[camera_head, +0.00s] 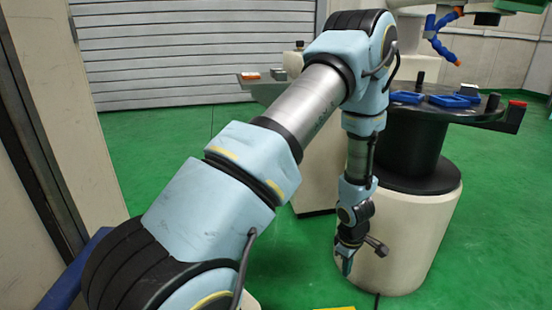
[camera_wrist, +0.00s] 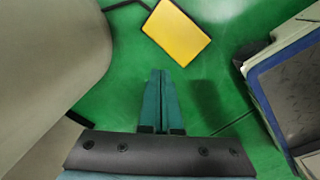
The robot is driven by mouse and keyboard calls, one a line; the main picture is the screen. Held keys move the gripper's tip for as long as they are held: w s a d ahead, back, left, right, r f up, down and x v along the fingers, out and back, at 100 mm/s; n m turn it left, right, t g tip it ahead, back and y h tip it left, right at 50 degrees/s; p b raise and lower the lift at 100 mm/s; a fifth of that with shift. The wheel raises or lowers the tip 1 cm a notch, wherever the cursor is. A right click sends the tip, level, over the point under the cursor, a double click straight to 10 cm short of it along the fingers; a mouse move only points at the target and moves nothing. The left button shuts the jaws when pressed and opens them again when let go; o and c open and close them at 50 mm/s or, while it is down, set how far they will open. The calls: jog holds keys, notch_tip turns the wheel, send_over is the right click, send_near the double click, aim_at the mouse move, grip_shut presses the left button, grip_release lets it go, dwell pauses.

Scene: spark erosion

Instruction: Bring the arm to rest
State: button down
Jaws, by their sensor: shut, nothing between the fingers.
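My arm reaches across the head view, with its elbow high and its forearm hanging down. My gripper (camera_head: 346,268) points down at the lower middle of the head view, in front of a cream cylindrical pedestal (camera_head: 412,245). In the wrist view my gripper (camera_wrist: 158,72) has its two teal fingers together, with nothing between them. It hangs above the green floor (camera_wrist: 115,95). In the head view I cannot tell whether it touches the pedestal.
A black round table (camera_head: 415,112) on the pedestal bears blue items (camera_head: 455,101). In the wrist view a yellow block (camera_wrist: 177,30) lies beyond the fingertips, and a blue-edged dark panel (camera_wrist: 290,90) stands at right. Green floor lies open before the grey shutter (camera_head: 170,50).

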jog(key=w+a+r+m+h, duration=0.1)
jog(key=a+r+m, duration=0.2)
jog(key=a+r, duration=0.65)
jog(key=w+a+r+m, duration=0.2)
jog(key=a+r+m, duration=0.2)
jog(key=a+r, duration=0.55)
jog(key=s+a+r+m+y, duration=0.2)
jog(key=s+a+r+m, duration=0.1)
jog(key=s+a+r, duration=0.45)
notch_tip(320, 180, up, 38)
jog(key=w+p, duration=0.1)
jog(key=p, duration=3.6)
jog(key=shift+w+a+r+t, duration=0.2)
jog(key=shift+w+a+t, duration=0.15)
jog(key=shift+a+t, duration=0.05)
